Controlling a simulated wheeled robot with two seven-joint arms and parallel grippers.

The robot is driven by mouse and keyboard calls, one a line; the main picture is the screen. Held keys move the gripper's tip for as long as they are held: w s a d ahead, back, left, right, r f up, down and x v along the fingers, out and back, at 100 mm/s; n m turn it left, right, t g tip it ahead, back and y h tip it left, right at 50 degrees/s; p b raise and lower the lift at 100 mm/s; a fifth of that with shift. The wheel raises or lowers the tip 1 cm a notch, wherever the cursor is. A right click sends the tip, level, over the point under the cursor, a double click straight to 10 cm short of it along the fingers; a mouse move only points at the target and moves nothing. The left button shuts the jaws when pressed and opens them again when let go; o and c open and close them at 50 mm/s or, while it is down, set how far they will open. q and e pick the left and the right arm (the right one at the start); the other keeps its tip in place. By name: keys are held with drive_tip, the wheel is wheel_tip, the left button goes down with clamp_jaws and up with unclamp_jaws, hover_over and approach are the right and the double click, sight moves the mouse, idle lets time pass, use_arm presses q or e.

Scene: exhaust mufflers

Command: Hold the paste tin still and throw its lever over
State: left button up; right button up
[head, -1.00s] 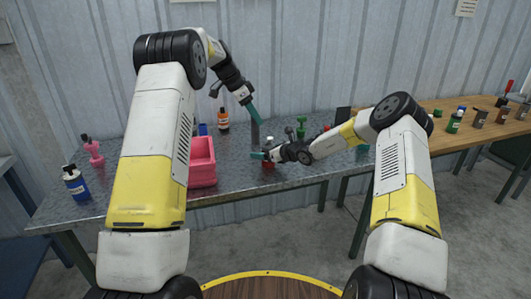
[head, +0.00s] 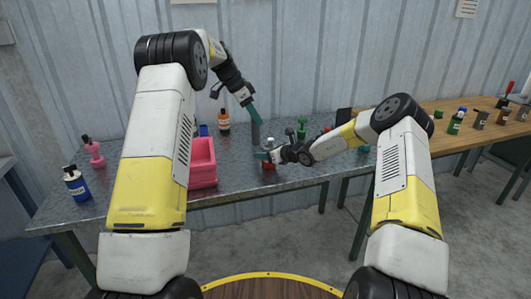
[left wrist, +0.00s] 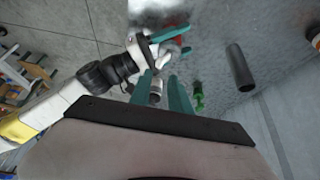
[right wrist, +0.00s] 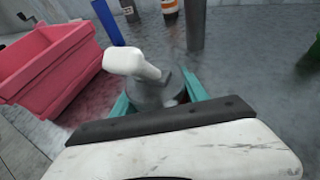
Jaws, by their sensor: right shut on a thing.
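The paste tin (right wrist: 152,96) is a grey round body in the right wrist view, with a white lever (right wrist: 130,62) leaning up and left. In the head view its red side (head: 269,166) shows on the grey bench; the gripper hides part of it. My right gripper (head: 263,156) is shut around the tin, low, with a teal finger on either side. My left gripper (head: 252,109) is higher and further back, apart from the tin. Its teal fingers (left wrist: 166,92) are apart, with nothing held between them.
A pink bin (head: 203,160) stands left of the tin. A dark grey cylinder (head: 256,132) stands behind it, below my left gripper. An orange bottle (head: 224,121) and a green item (head: 302,128) are further back. Bare bench (head: 240,172) lies between bin and tin.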

use_arm(q)
drive_tip(key=shift+s+d+f, duration=0.1)
drive_tip(key=shift+s+f, duration=0.15)
drive_tip(key=c, duration=0.4)
drive_tip(key=s+f+m+y, duration=0.1)
drive_tip(key=y, duration=0.1)
drive_tip(key=s+f+m+y, duration=0.1)
drive_tip(key=s+f+y, duration=0.1)
drive_tip(key=shift+s+f+m, duration=0.15)
drive_tip(key=shift+f+m, duration=0.1)
drive_tip(key=shift+m, duration=0.15)
clamp_jaws()
drive_tip(key=s+d+r+m+t+y, duration=0.1)
drive_tip(key=s+d+m+t+y, duration=0.3)
drive_tip(key=m, duration=1.1)
drive_tip(key=shift+s+d+r+t, duration=0.35)
drive_tip(key=shift+s+d+t, duration=0.25)
drive_tip(key=shift+d+t, duration=1.4)
drive_tip(key=shift+d+g, duration=0.45)
drive_tip(key=shift+g, duration=0.05)
